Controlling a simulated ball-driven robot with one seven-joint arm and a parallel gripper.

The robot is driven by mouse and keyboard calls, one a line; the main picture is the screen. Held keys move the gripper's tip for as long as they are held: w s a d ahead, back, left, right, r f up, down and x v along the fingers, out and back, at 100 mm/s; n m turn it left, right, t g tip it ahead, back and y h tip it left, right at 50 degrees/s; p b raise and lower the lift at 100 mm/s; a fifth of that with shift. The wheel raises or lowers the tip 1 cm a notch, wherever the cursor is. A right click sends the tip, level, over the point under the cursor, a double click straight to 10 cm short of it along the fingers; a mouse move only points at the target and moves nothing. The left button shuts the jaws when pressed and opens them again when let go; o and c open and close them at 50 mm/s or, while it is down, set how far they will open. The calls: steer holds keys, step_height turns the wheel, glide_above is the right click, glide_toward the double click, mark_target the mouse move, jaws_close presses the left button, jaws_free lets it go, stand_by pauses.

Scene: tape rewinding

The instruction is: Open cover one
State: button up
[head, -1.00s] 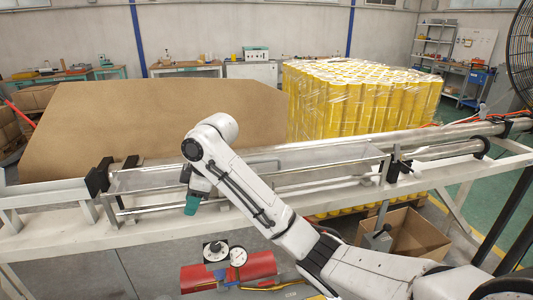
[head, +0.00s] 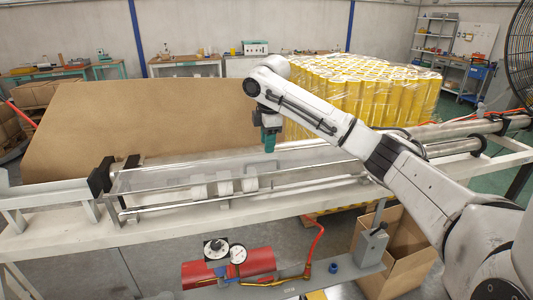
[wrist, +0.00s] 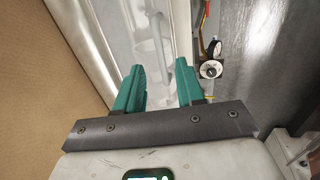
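A long clear cover (head: 150,180) lies over the trough of the white-framed machine in the head view. Several white rolls (head: 225,185) show through or beneath it. My gripper (head: 269,145), with teal fingers pointing down, hangs over the back part of the cover, right of the rolls. Whether it touches the cover is unclear. In the wrist view, the fingers of my gripper (wrist: 158,72) are apart with nothing seen between them, and a clear panel (wrist: 150,35) with pale shapes behind it lies beyond them. I cannot tell whether the cover is raised or shut.
A large brown board (head: 140,130) stands behind the machine. Wrapped yellow rolls (head: 365,95) are stacked behind on the right. Dial gauges (head: 237,254) and a red cylinder (head: 200,270) sit in front below. An open cardboard box (head: 405,250) is at lower right.

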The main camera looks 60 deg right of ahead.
mark_target(266, 161)
steer(key=f, duration=0.5)
steer(key=shift+w+d+f+p, duration=0.3)
steer(key=shift+w+d, duration=0.1)
jaws_close()
stand_by(0.4)
